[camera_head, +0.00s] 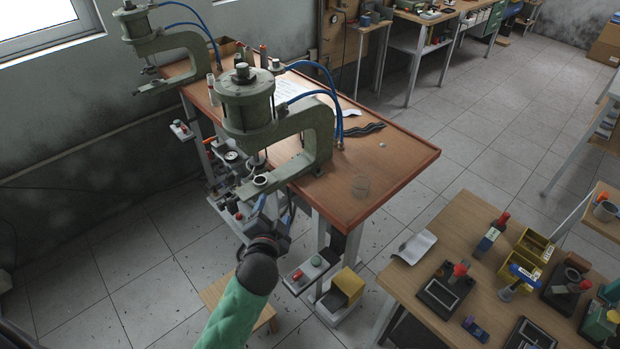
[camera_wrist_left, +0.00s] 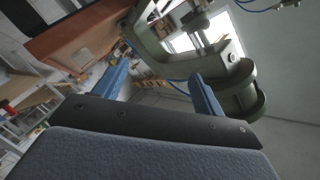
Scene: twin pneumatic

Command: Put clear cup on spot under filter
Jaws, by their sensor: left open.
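I cannot pick out a thing that is clearly the filter. My right gripper is out of view.
Blue air hoses (camera_head: 335,92) and black strips (camera_head: 363,129) lie behind the cup. A second table (camera_head: 450,225) at the lower right holds tools and yellow bins (camera_head: 533,246). The nearer press's frame is close above my left gripper. The table around the cup is clear.

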